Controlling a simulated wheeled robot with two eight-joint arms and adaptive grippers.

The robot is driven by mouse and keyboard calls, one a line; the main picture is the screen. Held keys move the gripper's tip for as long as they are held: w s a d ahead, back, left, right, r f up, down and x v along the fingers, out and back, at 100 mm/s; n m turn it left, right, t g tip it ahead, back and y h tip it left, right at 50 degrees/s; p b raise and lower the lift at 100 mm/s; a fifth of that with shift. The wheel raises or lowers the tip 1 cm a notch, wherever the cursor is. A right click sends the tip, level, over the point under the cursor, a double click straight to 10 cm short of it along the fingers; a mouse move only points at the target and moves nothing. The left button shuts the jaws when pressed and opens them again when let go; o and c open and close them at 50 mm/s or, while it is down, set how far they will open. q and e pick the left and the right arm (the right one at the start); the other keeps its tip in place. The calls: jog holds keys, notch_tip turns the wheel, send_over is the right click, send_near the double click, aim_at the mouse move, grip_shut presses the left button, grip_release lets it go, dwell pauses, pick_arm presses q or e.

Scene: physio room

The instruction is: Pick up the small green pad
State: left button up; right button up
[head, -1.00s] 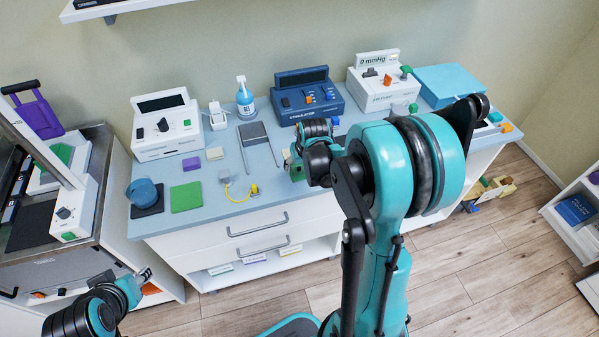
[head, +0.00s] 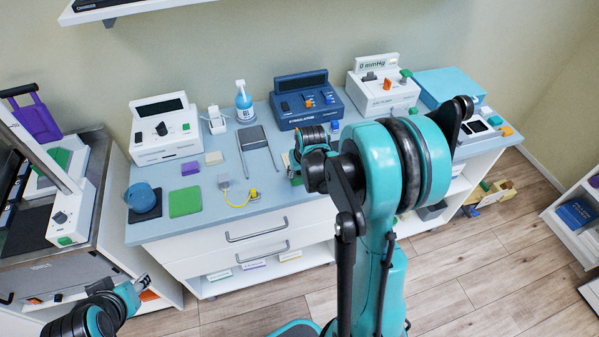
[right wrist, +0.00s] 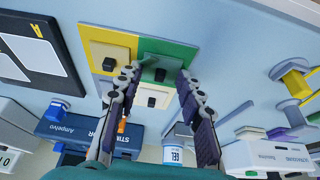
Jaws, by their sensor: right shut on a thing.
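The small green pad (right wrist: 168,48) shows in the right wrist view beside yellow and cream square pads, with a dark knob at its near edge. My right gripper (right wrist: 160,74) has one finger on each side of it and is shut on it; the pad's right part extends past the right finger. In the head view my right gripper (head: 297,172) is low over the counter's middle, and my arm hides most of this spot. My left gripper (head: 138,288) is at the lower left, away from the counter; its jaws are too small to read.
The blue-grey counter (head: 225,212) holds a larger green mat (head: 185,201), a blue cup (head: 142,197), a yellow cable (head: 238,203) and a grey tool (head: 253,137).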

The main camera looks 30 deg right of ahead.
aim_at(300, 177)
notch_tip(300, 177, up, 5)
jog(key=shift+f+p, duration=0.2)
jog(key=shift+p, duration=0.9)
grip_shut()
jog(key=s+a+r+p, duration=0.3)
jog(key=s+r, duration=0.3)
jog(key=s, duration=0.5)
jog(key=shift+r+p, duration=0.15)
jog(key=shift+p, duration=0.15)
